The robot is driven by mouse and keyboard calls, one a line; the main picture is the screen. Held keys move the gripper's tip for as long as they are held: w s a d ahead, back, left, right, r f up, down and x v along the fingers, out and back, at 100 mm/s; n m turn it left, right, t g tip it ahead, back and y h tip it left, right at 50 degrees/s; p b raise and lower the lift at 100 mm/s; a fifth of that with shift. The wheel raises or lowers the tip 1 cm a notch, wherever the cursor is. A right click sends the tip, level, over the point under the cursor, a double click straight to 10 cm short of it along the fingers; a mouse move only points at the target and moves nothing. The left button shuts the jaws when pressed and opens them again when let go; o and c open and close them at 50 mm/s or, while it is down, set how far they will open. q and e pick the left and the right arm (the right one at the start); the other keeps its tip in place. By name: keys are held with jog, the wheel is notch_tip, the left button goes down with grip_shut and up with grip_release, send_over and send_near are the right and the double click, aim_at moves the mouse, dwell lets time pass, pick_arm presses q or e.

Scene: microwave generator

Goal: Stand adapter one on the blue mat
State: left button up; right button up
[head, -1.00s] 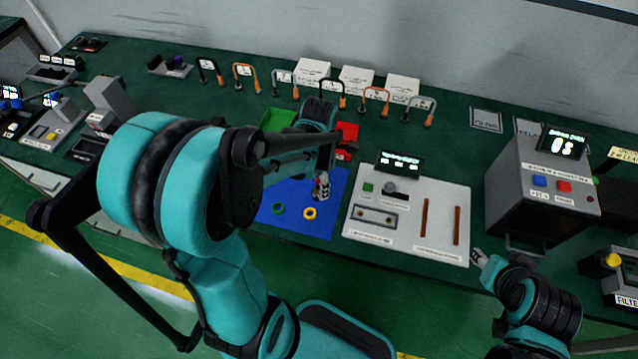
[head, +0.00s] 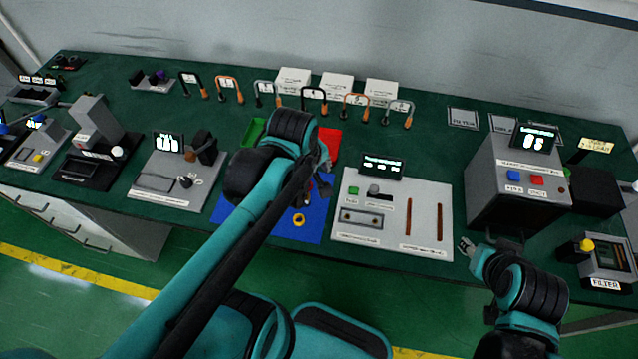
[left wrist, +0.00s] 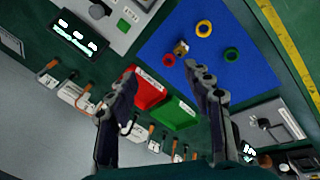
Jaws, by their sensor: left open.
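The blue mat (head: 314,230) lies on the green bench, partly hidden by my left arm in the head view; it also shows in the left wrist view (left wrist: 262,75). A small brass-and-grey metal piece (left wrist: 181,48), perhaps adapter one, is on the mat near its edge; I cannot read a label or tell whether it is upright. My left gripper (head: 326,166) is above the mat's back right part. In the left wrist view its fingers (left wrist: 160,75) are spread and empty, apart from the metal piece. My right gripper (head: 466,246) is at the bench's front edge, its jaws unclear.
A yellow ring (left wrist: 203,28), a green ring (left wrist: 232,54) and a red ring (left wrist: 169,60) are around the metal piece. Red (left wrist: 147,92) and green (left wrist: 172,113) trays adjoin the mat. A grey panel (head: 392,215) stands right of it; several cable loops line the back.

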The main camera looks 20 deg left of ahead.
pick_arm(q)
jog(key=d+m+t, duration=0.1)
jog(key=m, duration=0.3)
jog(key=s+d+m+t, duration=0.1)
jog(key=m, duration=0.4)
jog(key=s+d+r+m+t, duration=0.1)
jog(key=m, duration=0.3)
jog(key=shift+s, duration=0.25)
